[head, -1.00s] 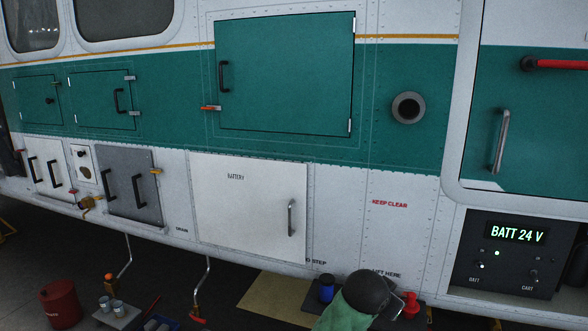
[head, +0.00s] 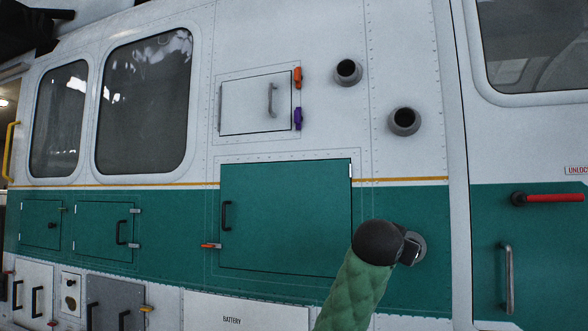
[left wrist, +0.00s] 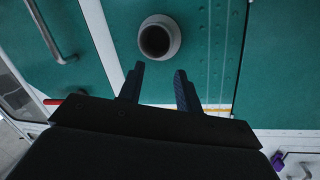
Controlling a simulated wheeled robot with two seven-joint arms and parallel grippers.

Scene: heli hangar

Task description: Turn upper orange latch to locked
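The upper orange latch (head: 298,78) is on the upper right edge of a small white door (head: 250,118) high on the fuselage, and it looks roughly upright. A purple latch (head: 298,118) is below it on the same edge; it also shows at the lower right of the left wrist view (left wrist: 278,161). My left gripper (head: 412,248) is below and right of both latches, at the green panel. In the left wrist view its fingers (left wrist: 159,72) are apart with nothing between them. The upper orange latch is not seen there. My right gripper is not in view.
A round grey port (left wrist: 158,38) is just beyond my left fingertips. Two more ports (head: 348,72) (head: 404,121) stick out right of the white door. A large green door (head: 285,210) has another orange latch (head: 211,245) at its left. A red handle (head: 553,198) is at right.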

